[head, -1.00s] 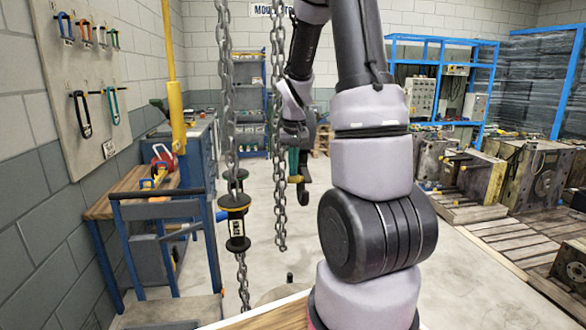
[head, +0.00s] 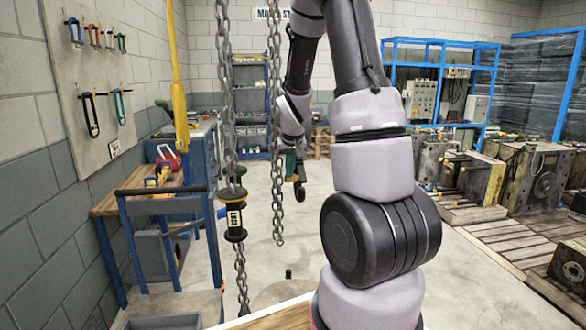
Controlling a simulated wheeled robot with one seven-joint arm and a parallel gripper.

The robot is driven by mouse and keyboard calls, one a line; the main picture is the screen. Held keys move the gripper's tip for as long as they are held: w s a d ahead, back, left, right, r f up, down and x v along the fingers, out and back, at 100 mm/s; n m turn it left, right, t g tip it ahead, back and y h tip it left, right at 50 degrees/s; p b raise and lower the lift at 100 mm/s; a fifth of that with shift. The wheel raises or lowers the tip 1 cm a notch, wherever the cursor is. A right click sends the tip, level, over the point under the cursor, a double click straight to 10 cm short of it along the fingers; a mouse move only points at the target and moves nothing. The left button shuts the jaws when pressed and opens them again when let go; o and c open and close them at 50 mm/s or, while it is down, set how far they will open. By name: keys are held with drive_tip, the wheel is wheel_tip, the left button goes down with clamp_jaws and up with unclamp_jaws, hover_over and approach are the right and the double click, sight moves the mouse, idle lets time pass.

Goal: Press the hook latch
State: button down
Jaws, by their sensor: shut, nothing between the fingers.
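No hook latch can be made out in the head view. Two steel chains hang in front of me; the left chain (head: 224,80) passes a black and yellow spool-shaped fitting (head: 235,215), and the right chain (head: 277,150) ends freely above the floor. My gripper (head: 299,193) is small and dark, pointing down beyond the right chain in the picture. It is shut and looks empty. A small teal part (head: 290,163) shows beside it; I cannot tell whether it belongs to the gripper.
A blue trolley (head: 165,205) and a workbench stand at left, below a wall board (head: 97,130) with hanging clamps. A yellow post (head: 180,120) rises behind them. Heavy moulds (head: 530,175) lie on pallets at right. The floor between is mostly clear.

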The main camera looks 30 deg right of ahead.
sight(289, 179)
drive_tip(key=shift+f, duration=1.25)
drive_tip(key=shift+w+f, duration=0.15)
drive_tip(key=shift+f, duration=0.45)
drive_tip(key=shift+f, duration=0.1)
